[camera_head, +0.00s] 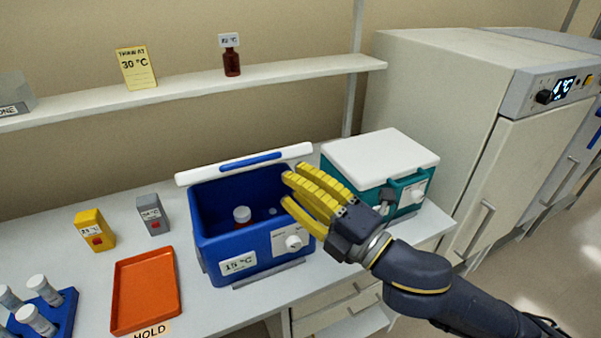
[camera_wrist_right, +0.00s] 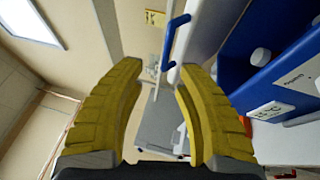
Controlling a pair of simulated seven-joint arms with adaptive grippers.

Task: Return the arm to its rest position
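My right gripper (camera_head: 296,190) has yellow ribbed fingers and is above the right front of the blue cooler box, partly hiding its right side. In the right wrist view my right gripper (camera_wrist_right: 158,85) has its fingers spread, with nothing between them. The blue cooler box (camera_head: 215,255) is open and has a 15 °C label. A small white-capped bottle (camera_head: 242,215) stands inside it. The cooler box also shows at the right of the right wrist view (camera_wrist_right: 240,98). My left gripper is in neither view.
A teal cooler box (camera_head: 408,188) with a white lid stands right of the blue one. An orange tray (camera_head: 147,290), a blue tube rack (camera_head: 62,318), a yellow block (camera_head: 95,230) and a grey block (camera_head: 152,214) are on the left. A shelf (camera_head: 190,88) runs behind.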

